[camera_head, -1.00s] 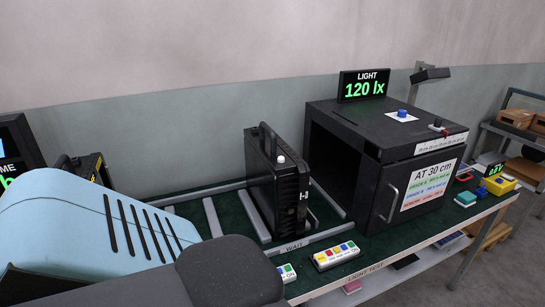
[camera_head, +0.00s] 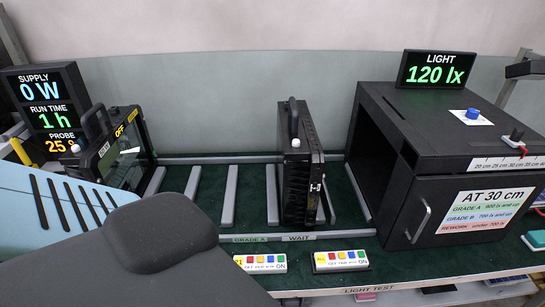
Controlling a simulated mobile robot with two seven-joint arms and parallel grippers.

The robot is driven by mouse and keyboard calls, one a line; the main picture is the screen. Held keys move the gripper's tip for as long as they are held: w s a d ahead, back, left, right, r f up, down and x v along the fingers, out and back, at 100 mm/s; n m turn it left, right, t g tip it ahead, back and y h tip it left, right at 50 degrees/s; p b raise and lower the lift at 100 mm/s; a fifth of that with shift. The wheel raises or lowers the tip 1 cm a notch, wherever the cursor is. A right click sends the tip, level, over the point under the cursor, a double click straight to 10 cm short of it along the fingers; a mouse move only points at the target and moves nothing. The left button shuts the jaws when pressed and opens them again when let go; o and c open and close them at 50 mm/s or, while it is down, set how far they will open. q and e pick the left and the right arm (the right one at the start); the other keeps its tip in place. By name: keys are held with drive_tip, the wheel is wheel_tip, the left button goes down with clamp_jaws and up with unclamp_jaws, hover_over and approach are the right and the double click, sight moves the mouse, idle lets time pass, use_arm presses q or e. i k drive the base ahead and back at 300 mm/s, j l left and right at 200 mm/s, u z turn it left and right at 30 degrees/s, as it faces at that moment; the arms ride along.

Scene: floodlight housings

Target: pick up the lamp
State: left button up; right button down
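A black floodlight lamp (camera_head: 299,180) with a finned side and a top handle stands upright in the rack on the bench, behind the WAIT label (camera_head: 299,237). A second black lamp (camera_head: 124,158) with a handle, a glassy face and a yellow OFF label stands at the left by the supply display. Its lower part is partly hidden by my arm. A blue and dark grey link of my arm fills the lower left. Neither gripper shows, and nothing is seen touching either lamp.
A black test box (camera_head: 450,165), open on its left side, stands at the right with a light display (camera_head: 436,69) reading 120 lx. Grey rack rails (camera_head: 230,195) left of the standing lamp are empty. Two button strips (camera_head: 341,261) lie along the front edge. A supply display (camera_head: 45,110) reads 0 W.

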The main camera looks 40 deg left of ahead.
sight(301, 159)
drive_tip(key=i+l+u, duration=0.3)
drive_tip(key=l+u, duration=0.25)
drive_tip(key=i+l+u, duration=0.15)
drive_tip(key=l+u, duration=0.15)
drive_tip(key=i+l+u, duration=0.1)
drive_tip(key=l+u, duration=0.15)
